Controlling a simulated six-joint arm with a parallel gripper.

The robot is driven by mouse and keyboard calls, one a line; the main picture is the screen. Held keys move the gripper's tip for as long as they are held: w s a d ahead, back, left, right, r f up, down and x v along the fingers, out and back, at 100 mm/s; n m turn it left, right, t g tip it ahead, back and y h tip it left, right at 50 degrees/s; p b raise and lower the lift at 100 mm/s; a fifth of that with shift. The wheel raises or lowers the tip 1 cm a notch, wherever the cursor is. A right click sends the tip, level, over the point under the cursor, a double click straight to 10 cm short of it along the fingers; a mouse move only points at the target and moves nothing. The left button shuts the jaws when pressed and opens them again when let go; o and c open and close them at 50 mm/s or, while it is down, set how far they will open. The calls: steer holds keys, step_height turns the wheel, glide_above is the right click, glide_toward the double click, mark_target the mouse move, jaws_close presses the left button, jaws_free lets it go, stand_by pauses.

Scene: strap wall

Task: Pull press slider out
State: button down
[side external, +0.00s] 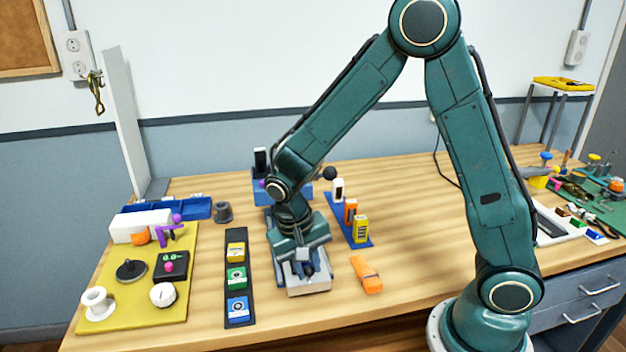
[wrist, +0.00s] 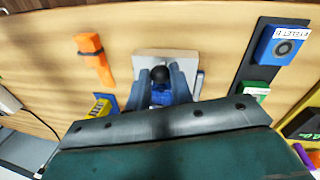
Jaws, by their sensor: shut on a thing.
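A pale grey block-like base (side external: 310,287) sits on the wooden table below my wrist. It also shows in the wrist view (wrist: 165,54). My gripper (side external: 304,268) points down over this base. In the wrist view its two grey fingers (wrist: 160,82) are shut around a small part with a round black knob (wrist: 160,74) and a blue body (wrist: 161,97), which I take to be the slider. The fingers hide its sides, and how far it sits out of the base cannot be told. A blue device with a black ball (side external: 329,173) stands behind, partly hidden by my arm.
A dark strip (side external: 238,260) with yellow, green and blue blocks lies left of the base. An orange piece (side external: 367,275) lies to its right. A blue mat (side external: 361,243) with upright items is behind right. A yellow mat (side external: 120,248) with several objects fills the left. The front table area is clear.

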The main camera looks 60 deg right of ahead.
steer(key=shift+s+a, duration=0.15)
steer(key=shift+a, duration=0.05)
steer(key=c, duration=1.3)
jaws_free()
steer(key=shift+o, duration=0.2)
steer(key=shift+r, duration=0.1)
steer(key=shift+r, duration=0.55)
step_height(320, 180, up, 12)
steer(key=w+a, duration=0.1)
steer(key=a, duration=0.1)
steer(key=shift+w+r, duration=0.15)
steer(key=shift+w, duration=0.1)
